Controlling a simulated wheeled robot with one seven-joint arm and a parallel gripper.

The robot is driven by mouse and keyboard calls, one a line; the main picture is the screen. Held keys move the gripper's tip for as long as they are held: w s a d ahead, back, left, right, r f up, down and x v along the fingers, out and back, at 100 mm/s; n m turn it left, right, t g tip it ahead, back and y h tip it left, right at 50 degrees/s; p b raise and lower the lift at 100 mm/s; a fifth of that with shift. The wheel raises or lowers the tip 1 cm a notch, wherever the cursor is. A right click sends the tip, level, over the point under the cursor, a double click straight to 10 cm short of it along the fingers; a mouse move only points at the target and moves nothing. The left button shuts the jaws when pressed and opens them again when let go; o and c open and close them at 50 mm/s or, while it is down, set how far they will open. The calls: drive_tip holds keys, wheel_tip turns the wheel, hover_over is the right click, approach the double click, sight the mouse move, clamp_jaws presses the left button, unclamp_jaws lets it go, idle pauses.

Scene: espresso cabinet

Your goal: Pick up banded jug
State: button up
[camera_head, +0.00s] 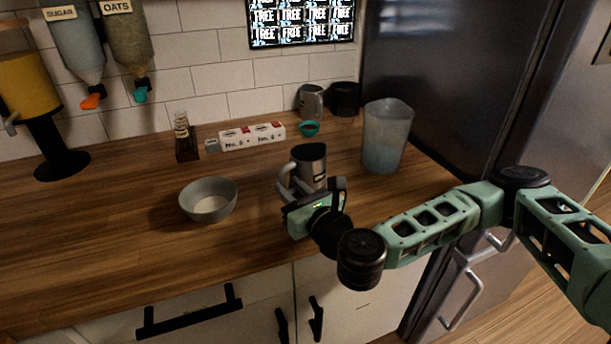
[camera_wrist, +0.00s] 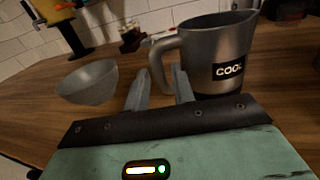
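A grey metal jug (camera_head: 311,160) with a dark upper part stands upright on the wooden counter, just beyond my gripper (camera_head: 313,188). In the wrist view this jug (camera_wrist: 222,50) carries a black label reading "COOL", and its handle points left. My gripper (camera_wrist: 161,80) has its two fingers apart, with the handle showing between and just past the fingertips. I cannot tell whether the fingers reach around the handle. Nothing is held. A second grey jug (camera_head: 311,101) stands at the back near the wall.
A grey bowl (camera_head: 208,200) sits left of my gripper. A translucent pitcher (camera_head: 386,138) stands to the right, near the fridge (camera_head: 450,75). Behind are a teal cup (camera_head: 309,129), a white carton (camera_head: 252,136) and a dark bottle (camera_head: 184,140). The counter's front left is clear.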

sight(284, 179)
drive_tip(key=x, duration=0.2)
drive_tip(key=r+p+x, duration=0.1)
drive_tip(key=x, duration=0.1)
drive_tip(key=shift+w+a+p, duration=0.15)
drive_tip(key=shift+a+p, duration=0.05)
drive_tip(key=shift+p, duration=0.1)
drive_tip(key=shift+w+a+f, duration=0.1)
drive_tip(key=shift+w+a, duration=0.05)
drive_tip(key=shift+w, duration=0.1)
clamp_jaws()
